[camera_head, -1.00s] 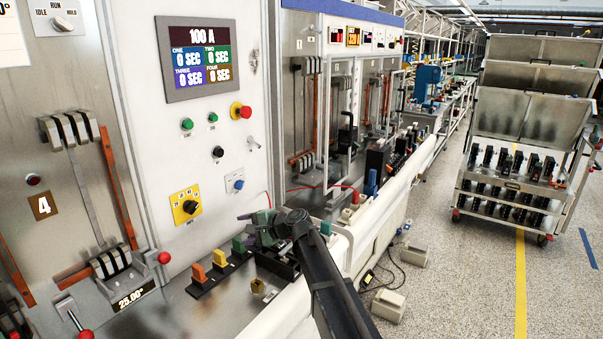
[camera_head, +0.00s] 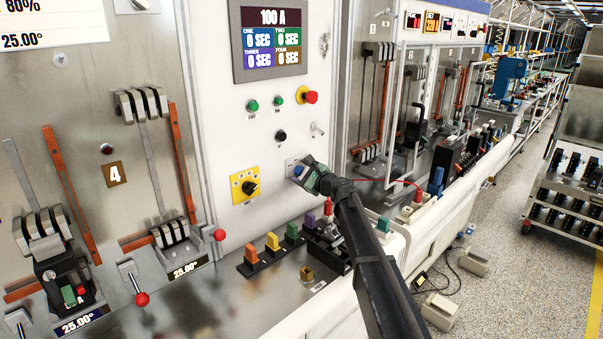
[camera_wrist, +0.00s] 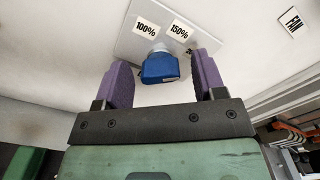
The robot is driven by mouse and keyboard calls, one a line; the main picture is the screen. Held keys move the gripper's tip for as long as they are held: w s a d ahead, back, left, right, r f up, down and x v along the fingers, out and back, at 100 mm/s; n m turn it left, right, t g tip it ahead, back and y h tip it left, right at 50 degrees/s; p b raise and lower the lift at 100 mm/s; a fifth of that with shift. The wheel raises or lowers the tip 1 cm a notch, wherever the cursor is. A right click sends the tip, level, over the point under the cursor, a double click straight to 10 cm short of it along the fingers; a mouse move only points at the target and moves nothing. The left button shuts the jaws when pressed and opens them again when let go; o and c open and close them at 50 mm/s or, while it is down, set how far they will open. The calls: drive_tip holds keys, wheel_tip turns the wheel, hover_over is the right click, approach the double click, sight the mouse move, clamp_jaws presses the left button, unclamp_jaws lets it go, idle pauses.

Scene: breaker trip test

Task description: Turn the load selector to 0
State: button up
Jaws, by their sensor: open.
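A blue selector knob (camera_wrist: 160,68) sits on a light plate (camera_wrist: 130,47) marked 100% and 150%; other marks on it are hidden or unreadable. In the head view the blue knob (camera_head: 298,172) is on the white panel, partly covered by my gripper (camera_head: 303,171). In the wrist view my gripper (camera_wrist: 163,64) is open, its purple fingers on either side of the knob with a gap at each side. A second selector, a black knob (camera_head: 249,187) on a yellow plate (camera_head: 239,196), is to the left; its marks are too small to read.
A display (camera_head: 272,38) reading 100 A is above, with green buttons (camera_head: 253,105) and a red button (camera_head: 311,97) below it. Coloured connectors (camera_head: 272,242) stand on the metal bench below. Lever switches (camera_head: 143,102) are at left.

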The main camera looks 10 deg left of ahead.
drive_tip(key=shift+w+a, duration=0.1)
drive_tip(key=shift+c, duration=0.2)
drive_tip(key=c, duration=0.9)
drive_tip(key=shift+n, duration=0.3)
drive_tip(key=n, duration=0.4)
drive_tip(key=shift+n, duration=2.6)
drive_tip(key=o, duration=0.9)
